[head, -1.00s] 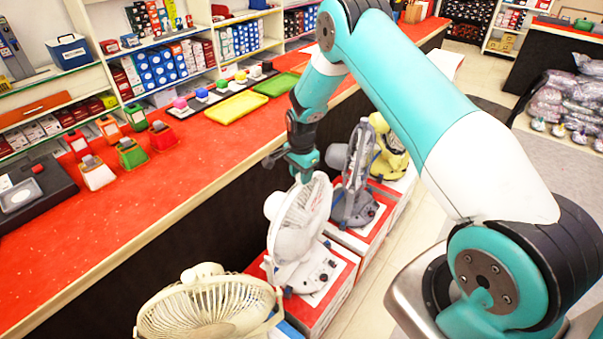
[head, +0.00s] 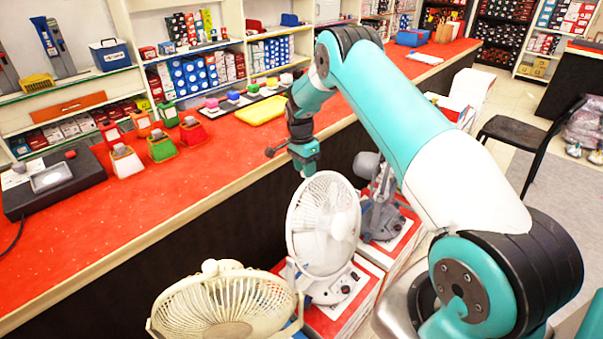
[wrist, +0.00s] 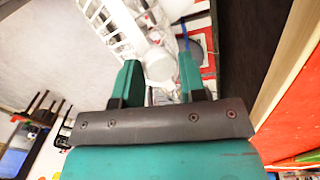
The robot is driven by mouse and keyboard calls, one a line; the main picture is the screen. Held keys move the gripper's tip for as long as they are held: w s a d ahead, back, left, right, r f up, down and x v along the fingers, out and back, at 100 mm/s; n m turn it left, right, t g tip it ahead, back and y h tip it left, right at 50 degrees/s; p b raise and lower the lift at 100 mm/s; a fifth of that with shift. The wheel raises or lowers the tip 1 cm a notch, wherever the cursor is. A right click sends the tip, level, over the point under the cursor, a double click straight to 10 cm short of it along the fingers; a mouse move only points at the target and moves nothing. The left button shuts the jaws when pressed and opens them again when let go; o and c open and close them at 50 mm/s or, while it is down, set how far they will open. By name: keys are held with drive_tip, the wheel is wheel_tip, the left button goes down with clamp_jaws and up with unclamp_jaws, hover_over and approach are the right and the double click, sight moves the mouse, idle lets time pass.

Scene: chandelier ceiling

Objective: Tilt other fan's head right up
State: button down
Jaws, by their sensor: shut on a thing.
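A white fan (head: 326,222) with a round grille stands on a red-topped box beside the counter. Its grille faces toward the front and looks close to upright. My gripper (head: 304,168) is at the top edge of this fan's head. In the wrist view my gripper (wrist: 158,78) has a finger on each side of a white rounded part of the fan (wrist: 160,64), and it is shut on it. The exact contact is hard to see. A cream fan (head: 222,305) with its grille tilted upward is at the bottom, partly cut off.
A grey fan (head: 380,215) stands on another red-topped box just behind the white fan. The red counter (head: 210,185) runs along the left, with small coloured holders (head: 160,147) and a yellow tray (head: 262,110). A black chair (head: 520,132) stands at right.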

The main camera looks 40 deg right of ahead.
drive_tip(key=shift+w+d+f, duration=0.1)
drive_tip(key=shift+w+f, duration=0.25)
drive_tip(key=shift+f, duration=0.1)
drive_tip(key=shift+a+f, duration=0.15)
drive_tip(key=shift+a, duration=0.05)
drive_tip(key=c, duration=1)
unclamp_jaws()
drive_tip(key=shift+c, duration=0.2)
drive_tip(key=o, duration=0.3)
drive_tip(key=shift+w+a, duration=0.15)
drive_tip(key=shift+w, duration=0.05)
drive_tip(key=shift+r, duration=0.3)
wheel_tip(320, 180, up, 17)
drive_tip(key=w+b, duration=0.2)
drive_tip(key=shift+a, duration=0.2)
drive_tip(key=shift+a, duration=0.1)
